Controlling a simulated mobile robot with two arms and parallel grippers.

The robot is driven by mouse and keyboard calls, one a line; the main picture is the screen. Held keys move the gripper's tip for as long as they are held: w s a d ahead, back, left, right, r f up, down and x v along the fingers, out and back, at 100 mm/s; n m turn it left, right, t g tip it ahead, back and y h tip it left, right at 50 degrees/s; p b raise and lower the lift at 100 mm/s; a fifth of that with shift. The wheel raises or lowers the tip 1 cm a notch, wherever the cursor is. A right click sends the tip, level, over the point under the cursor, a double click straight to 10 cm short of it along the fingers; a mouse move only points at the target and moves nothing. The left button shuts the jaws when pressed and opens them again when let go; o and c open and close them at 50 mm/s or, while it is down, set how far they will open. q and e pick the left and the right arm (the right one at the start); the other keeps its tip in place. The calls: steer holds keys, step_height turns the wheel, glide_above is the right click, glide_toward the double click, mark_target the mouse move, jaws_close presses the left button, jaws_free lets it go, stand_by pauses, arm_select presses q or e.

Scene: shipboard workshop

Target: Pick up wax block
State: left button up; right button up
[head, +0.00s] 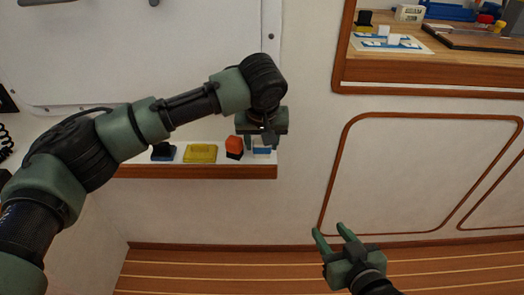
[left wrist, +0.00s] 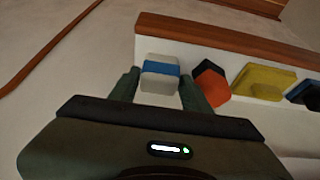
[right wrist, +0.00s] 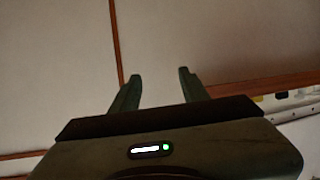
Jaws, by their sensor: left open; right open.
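A white block with a blue band (head: 262,149), likely the wax block, sits at the right end of the white shelf. In the left wrist view the white block (left wrist: 160,86) lies between the fingertips of my left gripper (left wrist: 160,88). The gripper is open, with one finger on each side of the block; I cannot tell whether they touch it. In the head view my left gripper (head: 262,142) hides part of the block from above. My right gripper (head: 329,230) is open and empty, low in front of the wall panel.
The wood-edged shelf (head: 200,171) also holds an orange and black item (head: 234,146) close beside the block, a yellow block (head: 201,152) and a dark blue and black item (head: 164,152). A wood-trimmed counter (head: 430,70) with several items is at upper right.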

arm_select(q)
steer(key=shift+x, duration=0.8)
jaws_close()
arm_select(e)
steer(key=shift+w+a+r+t, duration=0.15)
steer(key=shift+w+r+t, duration=0.2)
steer(key=shift+r, duration=0.25)
steer(key=shift+w+a+r+t, duration=0.15)
steer(key=shift+w+r+t, duration=0.15)
steer(key=shift+r, duration=0.25)
arm_select(q)
steer(key=shift+r, duration=0.1)
